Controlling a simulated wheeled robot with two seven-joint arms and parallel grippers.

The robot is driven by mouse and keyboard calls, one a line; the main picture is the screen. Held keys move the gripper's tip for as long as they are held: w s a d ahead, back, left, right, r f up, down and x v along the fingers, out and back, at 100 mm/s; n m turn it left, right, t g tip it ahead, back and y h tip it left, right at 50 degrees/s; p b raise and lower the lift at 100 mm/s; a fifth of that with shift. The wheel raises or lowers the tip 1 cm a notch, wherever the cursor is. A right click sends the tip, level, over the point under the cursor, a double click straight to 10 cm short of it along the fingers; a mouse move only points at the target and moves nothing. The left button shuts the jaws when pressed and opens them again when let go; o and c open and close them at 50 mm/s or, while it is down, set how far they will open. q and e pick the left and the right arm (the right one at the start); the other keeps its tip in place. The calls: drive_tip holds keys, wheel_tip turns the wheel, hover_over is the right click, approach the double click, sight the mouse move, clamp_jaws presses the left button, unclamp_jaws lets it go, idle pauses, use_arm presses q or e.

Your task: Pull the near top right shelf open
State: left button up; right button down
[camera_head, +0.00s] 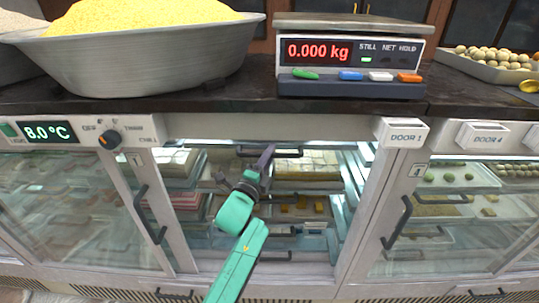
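The open bay of the glass counter shows a top shelf with pale square sweets (308,167) on it. A dark bar handle (288,153) runs along its front. My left gripper (244,168), at the end of a teal arm, reaches into the bay just in front of the left part of this handle. Its dark purple fingers look apart, with one overlapping the handle in the picture. I cannot tell whether it touches the handle. No sweets are seen between the fingers. My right gripper is not in view.
Lower shelves with a handle (276,257) lie below. Door frames with handles (150,215) and (397,222) flank the bay. On the countertop above stand a scale (350,52) reading 0.000 kg, a metal bowl (150,62) of yellow grains and a tray (490,68) of round sweets.

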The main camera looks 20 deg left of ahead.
use_arm(q)
clamp_jaws()
idle(1.2)
